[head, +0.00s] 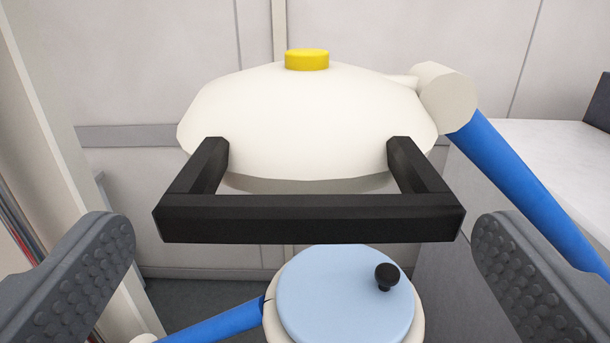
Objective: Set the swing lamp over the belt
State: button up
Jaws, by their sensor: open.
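The swing lamp (300,110) is a cream, dome-shaped head with a yellow cap (307,59) on top. A black U-shaped handle (310,218) sticks out of its front, towards me. A cream joint (446,97) at its right side joins it to a blue arm (530,190) that slopes down to the right. My gripper (304,245) is open. Its two grey ridged fingers stand wide apart, left and right of the handle, and I see no contact with it. I cannot identify the belt in this view.
Below the handle is a light-blue disc (335,300) with a black knob (387,277), on a cream base with a blue bar (215,322). A pale wall stands behind. A white surface (555,150) with a dark block (600,103) is at right, and a cream post (70,150) at left.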

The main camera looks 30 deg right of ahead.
aim_at(307, 235)
jog(key=shift+r+p+x, duration=0.2)
jog(key=shift+p+x, duration=0.95)
jog(key=shift+x, duration=0.2)
jog(key=shift+w+d+f+p, duration=0.2)
jog(key=shift+w+f+p, duration=0.1)
jog(key=shift+w, duration=0.05)
jog(key=shift+d, duration=0.1)
jog(key=c, duration=1.1)
jog(key=shift+o, duration=0.2)
